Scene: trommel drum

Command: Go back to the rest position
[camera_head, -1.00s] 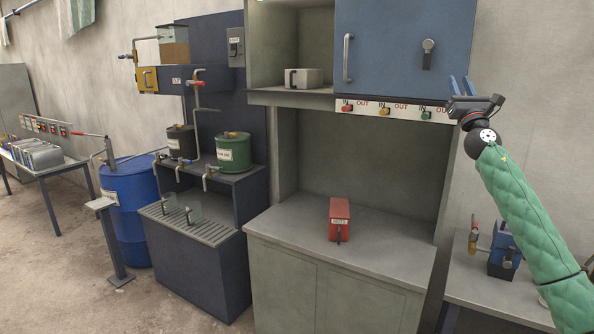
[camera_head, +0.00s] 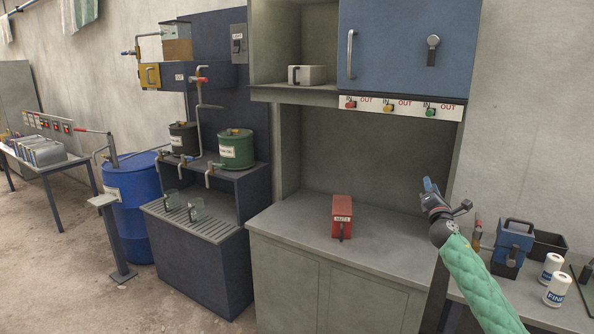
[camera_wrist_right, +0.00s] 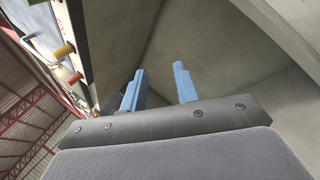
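My right gripper (camera_head: 429,186) is in front of the right edge of the grey workbench cabinet, lower than the blue cabinet door (camera_head: 408,48). In the right wrist view its two blue fingers (camera_wrist_right: 160,86) stand apart with nothing between them. My right arm in its green sleeve reaches up from the lower right in the head view. My left gripper is not in view.
A red box (camera_head: 342,212) stands on the grey counter (camera_head: 285,218). Coloured buttons (camera_head: 389,107) line the strip under the blue door. A side table at right holds a blue device (camera_head: 513,240) and white containers (camera_head: 556,285). Free room shows on the counter.

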